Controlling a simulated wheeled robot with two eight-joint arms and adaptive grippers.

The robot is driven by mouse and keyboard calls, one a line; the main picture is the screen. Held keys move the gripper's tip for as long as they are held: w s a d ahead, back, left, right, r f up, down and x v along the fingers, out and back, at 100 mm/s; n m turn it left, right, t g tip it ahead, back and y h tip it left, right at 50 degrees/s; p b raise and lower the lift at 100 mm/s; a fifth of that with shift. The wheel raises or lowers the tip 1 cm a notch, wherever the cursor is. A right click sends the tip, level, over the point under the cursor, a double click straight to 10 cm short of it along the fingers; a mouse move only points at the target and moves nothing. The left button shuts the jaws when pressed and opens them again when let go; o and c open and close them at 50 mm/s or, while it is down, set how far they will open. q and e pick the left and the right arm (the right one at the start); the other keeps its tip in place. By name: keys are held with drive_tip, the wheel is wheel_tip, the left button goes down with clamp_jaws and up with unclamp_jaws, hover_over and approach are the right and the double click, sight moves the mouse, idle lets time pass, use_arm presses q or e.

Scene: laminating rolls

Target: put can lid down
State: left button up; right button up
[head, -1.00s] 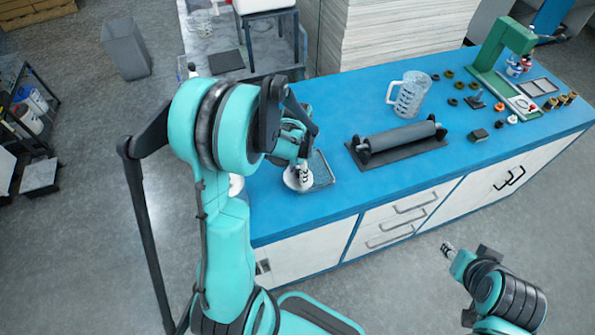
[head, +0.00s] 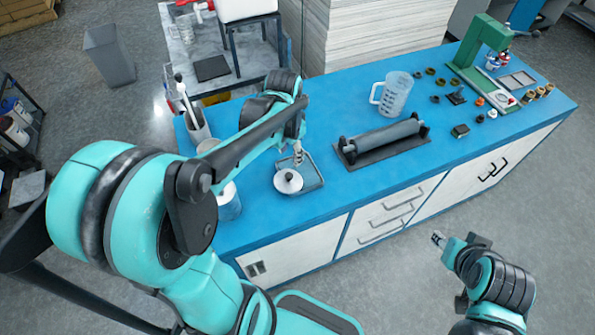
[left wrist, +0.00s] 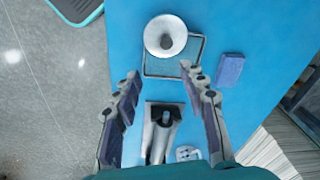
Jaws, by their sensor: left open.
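The can lid (head: 288,181), a pale round disc with a small raised centre, lies at the left side of a shallow rectangular tray (head: 318,172). In the left wrist view the lid (left wrist: 166,36) overlaps the far part of the tray (left wrist: 172,69). My left gripper (head: 298,154) is just behind the lid in the head view, apart from it. Its two padded fingers (left wrist: 162,76) are spread wide with nothing between them. An open-looking can (head: 228,204) stands left of the lid, partly hidden by my left arm. My right gripper (head: 438,239) is off the bench's front edge.
A dark roller on a base (head: 385,140) lies right of the tray. A clear measuring jug (head: 396,93) stands behind it. A brush holder (head: 197,130) stands at the left end. A blue block (left wrist: 230,69) lies beside the tray. Small parts and a green press (head: 490,45) fill the right end.

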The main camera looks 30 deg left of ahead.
use_arm(q)
drive_tip(key=s+d+r+n+t, duration=0.4)
drive_tip(key=s+d, duration=0.4)
drive_tip(key=s, duration=0.2)
drive_tip(key=shift+d+r+t, duration=0.3)
drive_tip(key=shift+r+t, duration=0.3)
drive_tip(key=shift+t, duration=0.4)
